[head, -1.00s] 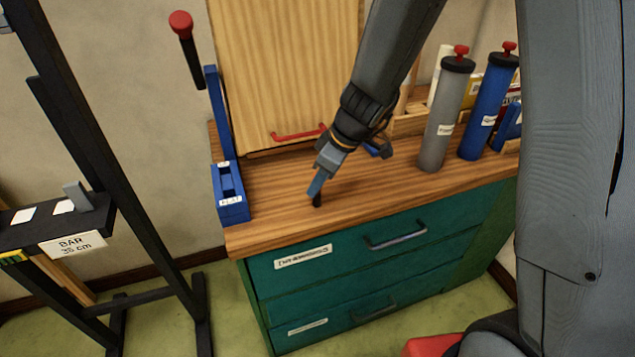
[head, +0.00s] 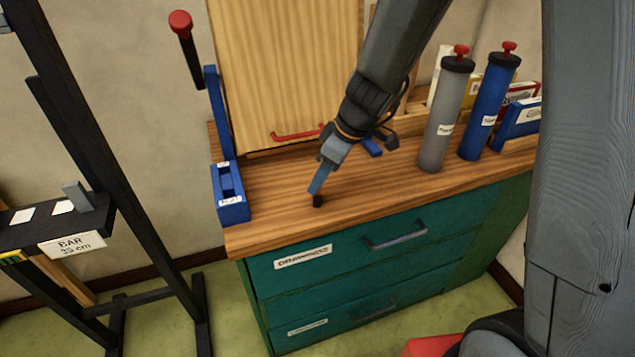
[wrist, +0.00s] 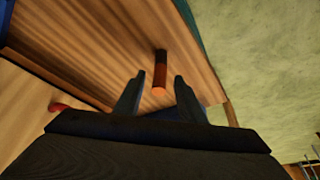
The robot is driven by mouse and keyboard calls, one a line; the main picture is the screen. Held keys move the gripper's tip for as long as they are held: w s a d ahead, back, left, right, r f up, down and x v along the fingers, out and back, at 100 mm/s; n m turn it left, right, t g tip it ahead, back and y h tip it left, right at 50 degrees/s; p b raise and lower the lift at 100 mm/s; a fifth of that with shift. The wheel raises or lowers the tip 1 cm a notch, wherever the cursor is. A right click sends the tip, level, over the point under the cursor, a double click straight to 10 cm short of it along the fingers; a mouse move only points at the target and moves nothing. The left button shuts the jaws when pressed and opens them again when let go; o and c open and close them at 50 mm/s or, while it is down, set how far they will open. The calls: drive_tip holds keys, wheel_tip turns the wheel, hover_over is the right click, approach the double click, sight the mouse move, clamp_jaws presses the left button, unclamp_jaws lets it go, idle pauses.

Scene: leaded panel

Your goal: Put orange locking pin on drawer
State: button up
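The pin (wrist: 160,72) shows in the wrist view with an orange end toward the camera and a darker far end by the wooden worktop. It appears to stand upright. My gripper (wrist: 159,80) is open, with one finger on each side of the pin and gaps visible. In the head view my gripper (head: 320,180) points down at the worktop (head: 270,215); a short black piece, seemingly the pin's lower part, shows below the fingers. The green cabinet's upper drawer (head: 350,255) is shut, with a white label and a grey handle.
A blue lever press (head: 230,200) stands left of my gripper. A wooden board (head: 285,80) with a red handle is behind. Grey (head: 440,120) and blue (head: 487,110) cylinders stand to the right. A black rack (head: 140,200) is at far left.

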drive_tip(key=b+v, duration=0.1)
drive_tip(key=v, duration=0.8)
drive_tip(key=s+d+f+m+h, duration=0.2)
drive_tip(key=s+d+f+m, duration=0.1)
drive_tip(key=s+d+m, duration=0.2)
drive_tip(key=s+d+f+m+g+h, duration=0.1)
drive_tip(key=s+d+f+m+h, duration=0.1)
drive_tip(key=s+d+f+m, duration=0.2)
drive_tip(key=s+d+m, duration=0.2)
drive_tip(key=s+m, duration=0.1)
drive_tip(key=s, duration=0.1)
